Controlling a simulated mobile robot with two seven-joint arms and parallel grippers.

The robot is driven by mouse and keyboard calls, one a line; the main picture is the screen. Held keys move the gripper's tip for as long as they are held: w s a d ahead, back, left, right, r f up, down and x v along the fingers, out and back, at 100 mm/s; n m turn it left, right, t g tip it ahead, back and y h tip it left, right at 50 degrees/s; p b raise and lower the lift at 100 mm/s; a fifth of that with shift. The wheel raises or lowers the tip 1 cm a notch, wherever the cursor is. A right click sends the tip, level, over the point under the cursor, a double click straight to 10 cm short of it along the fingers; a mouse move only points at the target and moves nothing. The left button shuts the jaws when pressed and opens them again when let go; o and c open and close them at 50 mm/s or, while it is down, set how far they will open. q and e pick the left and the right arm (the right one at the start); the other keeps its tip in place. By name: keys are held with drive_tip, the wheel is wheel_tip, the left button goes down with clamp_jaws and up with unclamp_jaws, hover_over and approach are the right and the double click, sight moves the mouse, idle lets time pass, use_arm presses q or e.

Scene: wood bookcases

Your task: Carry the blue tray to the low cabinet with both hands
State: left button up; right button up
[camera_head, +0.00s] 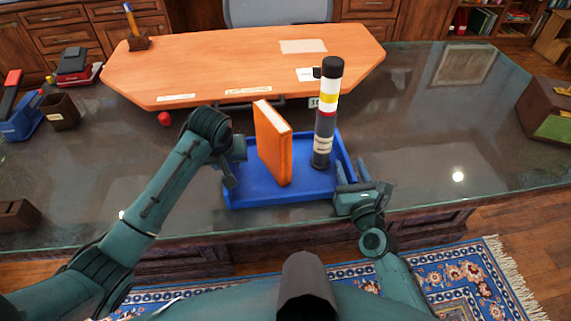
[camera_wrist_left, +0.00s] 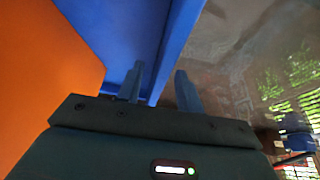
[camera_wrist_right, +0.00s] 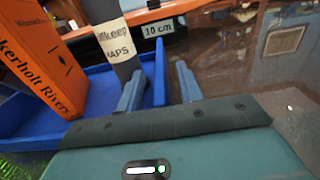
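The blue tray (camera_head: 285,193) lies on the dark glossy desktop near its front edge. An orange book (camera_head: 272,145) stands upright in it, beside a tall striped cylinder (camera_head: 325,115) in black, white, yellow and red. My left gripper (camera_head: 229,180) is at the tray's left wall. In the left wrist view its fingers (camera_wrist_left: 160,88) are apart, either side of the blue wall (camera_wrist_left: 177,40). My right gripper (camera_head: 352,173) is at the right wall. In the right wrist view its fingers (camera_wrist_right: 160,88) also straddle the wall (camera_wrist_right: 159,75), with gaps showing.
An orange wooden desk section (camera_head: 240,62) lies behind the tray, with a pen holder (camera_head: 138,41) on it. A small red ball (camera_head: 165,118) and a dark cup (camera_head: 60,111) are to the left. The glossy desktop right of the tray is mostly clear. A patterned rug (camera_head: 450,275) covers the floor.

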use_arm(q)
drive_tip(key=shift+w+f, duration=0.2)
drive_tip(key=shift+f, duration=0.35)
use_arm(e)
drive_tip(key=shift+w+a, duration=0.15)
drive_tip(key=shift+w, duration=0.5)
use_arm(q)
drive_tip(key=shift+c, duration=0.3)
use_arm(e)
drive_tip(key=shift+c, duration=0.3)
use_arm(q)
clamp_jaws()
use_arm(e)
clamp_jaws()
use_arm(q)
drive_tip(key=shift+r, duration=0.1)
use_arm(e)
drive_tip(key=shift+r, duration=0.1)
